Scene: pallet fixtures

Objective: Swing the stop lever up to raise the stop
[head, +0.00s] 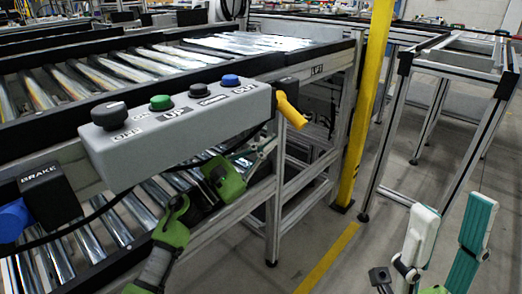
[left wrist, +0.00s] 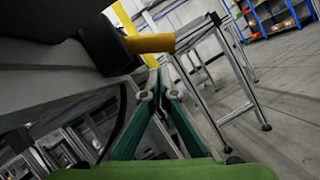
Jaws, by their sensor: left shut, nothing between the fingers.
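The stop lever (head: 291,111) is a yellow handle on a black hub at the right end of the grey control box (head: 180,132); in the head view it slants down to the right. In the left wrist view the yellow lever (left wrist: 150,44) sticks out to the right from its hub, above the fingertips. My left gripper (head: 268,147) is shut and empty, below the lever and partly hidden under the box. Its teal fingers (left wrist: 158,80) meet just under the lever, seemingly apart from it. My right gripper (head: 450,222) is open and empty at the lower right.
The box carries a black knob (head: 109,115), a green button (head: 160,102), another black button and a blue button (head: 230,80). A roller conveyor (head: 110,75) lies behind. A yellow post (head: 366,105) and an aluminium frame (head: 440,80) stand to the right; floor between is clear.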

